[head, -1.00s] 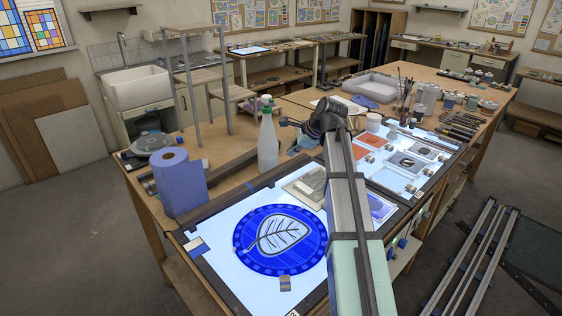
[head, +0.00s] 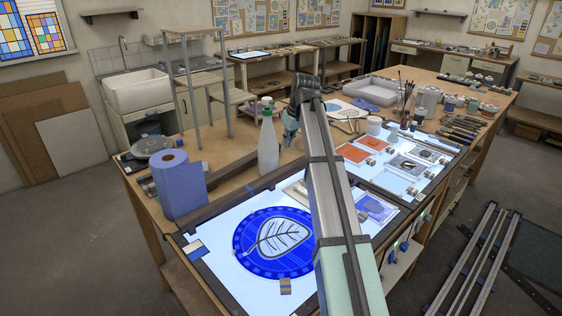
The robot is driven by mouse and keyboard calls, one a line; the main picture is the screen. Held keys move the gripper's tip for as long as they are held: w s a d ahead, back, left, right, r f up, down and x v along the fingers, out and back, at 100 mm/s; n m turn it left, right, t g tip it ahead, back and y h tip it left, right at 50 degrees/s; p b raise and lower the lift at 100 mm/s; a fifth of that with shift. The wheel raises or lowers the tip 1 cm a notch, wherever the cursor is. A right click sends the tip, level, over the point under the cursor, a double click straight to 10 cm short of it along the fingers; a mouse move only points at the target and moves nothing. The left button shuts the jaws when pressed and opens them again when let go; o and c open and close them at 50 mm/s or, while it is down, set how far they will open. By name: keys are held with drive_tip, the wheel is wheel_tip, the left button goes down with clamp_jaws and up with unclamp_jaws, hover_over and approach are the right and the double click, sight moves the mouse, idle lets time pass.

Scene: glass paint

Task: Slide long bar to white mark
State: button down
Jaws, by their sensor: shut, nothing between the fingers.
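A long dark bar (head: 232,169) lies on the wooden bench behind the lit glass panel, between the blue paper roll and the spray bottle. I cannot clearly tell its ends. A small white-and-blue patch (head: 194,248) sits on the panel's left frame; I cannot tell whether it is the white mark. My gripper (head: 289,139) is shut and empty, pointing down above the bench just right of the spray bottle, apart from the visible part of the bar. My arm hides part of the panel and bench.
A blue paper roll (head: 179,184) and a white spray bottle (head: 268,143) stand close to the bar. A blue leaf roundel (head: 243,230) lies on the lit panel (head: 222,274). Small glass pieces and jars crowd the right side. A wooden stand rises behind.

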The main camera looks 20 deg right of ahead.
drive_tip(key=shift+n, duration=0.4)
drive_tip(key=p+x, duration=0.2)
drive_tip(key=x, duration=0.8)
drive_tip(key=shift+p, duration=0.35)
